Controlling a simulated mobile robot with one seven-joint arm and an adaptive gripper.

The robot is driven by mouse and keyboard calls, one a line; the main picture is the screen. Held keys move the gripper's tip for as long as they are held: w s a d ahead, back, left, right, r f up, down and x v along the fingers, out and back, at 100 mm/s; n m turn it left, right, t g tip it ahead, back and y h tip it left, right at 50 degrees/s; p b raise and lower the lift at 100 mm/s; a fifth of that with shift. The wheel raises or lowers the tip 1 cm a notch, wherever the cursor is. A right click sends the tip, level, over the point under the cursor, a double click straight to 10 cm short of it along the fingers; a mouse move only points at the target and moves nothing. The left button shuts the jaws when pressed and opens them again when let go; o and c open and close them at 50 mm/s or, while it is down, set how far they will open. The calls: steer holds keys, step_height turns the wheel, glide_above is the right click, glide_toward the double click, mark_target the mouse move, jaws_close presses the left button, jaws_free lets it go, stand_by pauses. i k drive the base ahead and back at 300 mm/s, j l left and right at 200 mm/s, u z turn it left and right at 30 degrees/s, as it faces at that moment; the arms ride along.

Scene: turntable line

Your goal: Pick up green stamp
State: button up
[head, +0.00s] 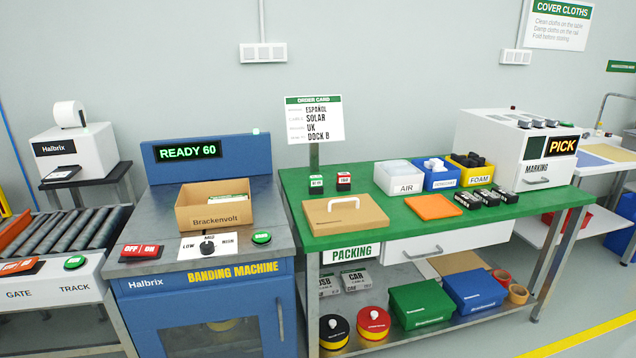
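Two small stamp-like blocks stand upright side by side on the green top of the packing table (375,232), near its back left corner. The left block (316,184) has a green and white face and looks like the green stamp. The right block (344,181) has a red and white face. A small gap separates them, and both stand just behind a flat brown box (340,218) with a white handle. Nothing covers the green one. My gripper is not in view.
An orange pad (433,207) and several black blocks (486,197) lie to the right. White, blue and yellow bins (400,178) stand behind them. An order card (314,120) rises behind the stamps. The banding machine (200,290), with an open carton (215,207), adjoins the table's left.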

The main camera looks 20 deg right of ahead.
mark_target(315, 182)
steer(key=i+l, duration=0.2)
steer(key=l, duration=0.2)
steer(key=i+l+u, duration=0.1)
steer(key=l, duration=0.25)
steer(key=i+l, duration=0.3)
steer(key=i+l+u, duration=0.1)
steer(key=i+l, duration=0.45)
steer(key=i+l+u, duration=0.1)
steer(key=i+l, duration=0.4)
steer(key=l, duration=0.15)
steer(key=i+l, duration=0.1)
steer(key=i, duration=0.2)
steer(key=i+l, duration=0.1)
steer(key=i, duration=0.15)
